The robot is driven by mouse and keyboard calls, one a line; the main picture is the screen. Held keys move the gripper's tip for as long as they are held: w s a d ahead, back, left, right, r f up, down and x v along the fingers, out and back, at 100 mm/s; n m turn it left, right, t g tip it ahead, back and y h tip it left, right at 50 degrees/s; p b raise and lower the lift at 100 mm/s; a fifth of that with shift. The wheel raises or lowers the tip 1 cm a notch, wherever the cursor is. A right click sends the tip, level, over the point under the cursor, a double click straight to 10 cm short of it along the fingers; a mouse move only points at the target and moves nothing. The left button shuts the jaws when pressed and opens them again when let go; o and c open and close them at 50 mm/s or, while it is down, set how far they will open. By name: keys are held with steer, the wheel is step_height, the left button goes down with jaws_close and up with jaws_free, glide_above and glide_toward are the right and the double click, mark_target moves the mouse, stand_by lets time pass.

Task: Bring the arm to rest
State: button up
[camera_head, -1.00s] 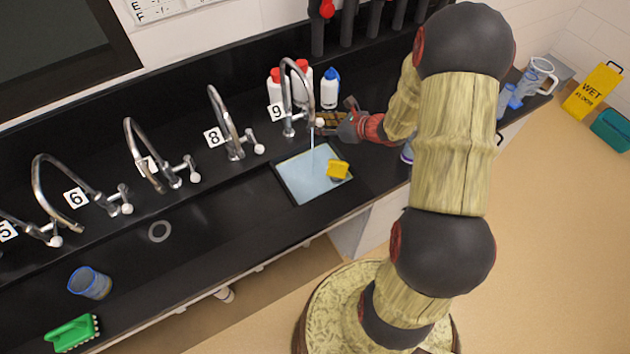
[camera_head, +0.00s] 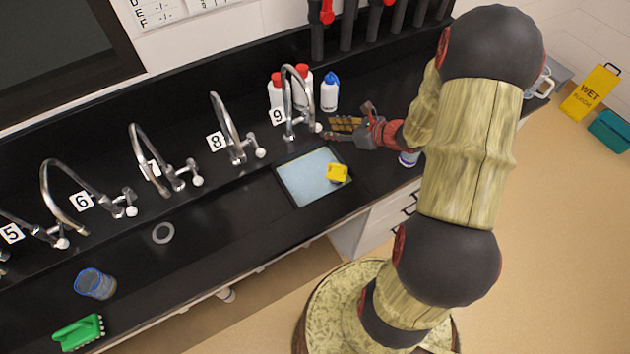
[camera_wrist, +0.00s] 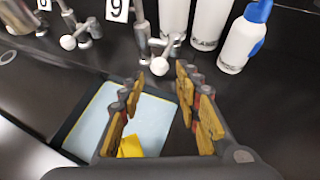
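My gripper (camera_head: 328,130) is beside the valve of tap 9 in the head view, its fingers spread and apart. In the wrist view my gripper (camera_wrist: 160,80) is open with nothing between its fingertips. Tap 9 (camera_head: 290,85) is a curved chrome tap with a white-ended handle (camera_head: 317,127) just left of the fingers. No water stream shows below its spout. The handle and valve also show in the wrist view (camera_wrist: 158,62), past the fingertips. My arm stretches over the counter's right side.
A light blue basin (camera_head: 300,185) with a yellow block (camera_head: 337,173) lies below tap 9. White bottles (camera_head: 329,92) stand behind the taps. A yellow wet-floor sign (camera_head: 590,90) is far right.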

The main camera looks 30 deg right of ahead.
steer(key=shift+s+d+r, duration=0.2)
steer(key=shift+s+r, duration=0.1)
steer(key=shift+s, duration=0.15)
steer(key=s+a+n, duration=0.1)
steer(key=s+a+f+n+g+y, duration=0.1)
steer(key=s+a+n, duration=0.1)
steer(key=s+a+f+n+g, duration=0.1)
steer(key=s, duration=0.1)
steer(key=shift+a+f+n+y, duration=0.1)
steer(key=shift+a+n+y, duration=0.1)
steer(key=shift+n+y, duration=0.1)
steer(key=s+a+r+n+g+h+b, duration=0.1)
steer(key=s+a+r+n+g+h, duration=0.25)
steer(key=s+r+n, duration=0.45)
steer(key=s+a+r+n+g+h+b, duration=0.1)
steer(key=s+a+r+n+g+h, duration=0.3)
steer(key=s+n, duration=0.75)
steer(key=a+r+n+t+b, duration=0.2)
steer(key=a+r+n+t, duration=0.2)
steer(key=r, duration=0.5)
steer(key=a+n+y, duration=0.1)
steer(key=a+n, duration=0.1)
steer(key=n, duration=0.1)
steer(key=shift+w+a+r, duration=0.15)
steer(key=shift+w+a, duration=0.05)
steer(key=shift+w, duration=0.1)
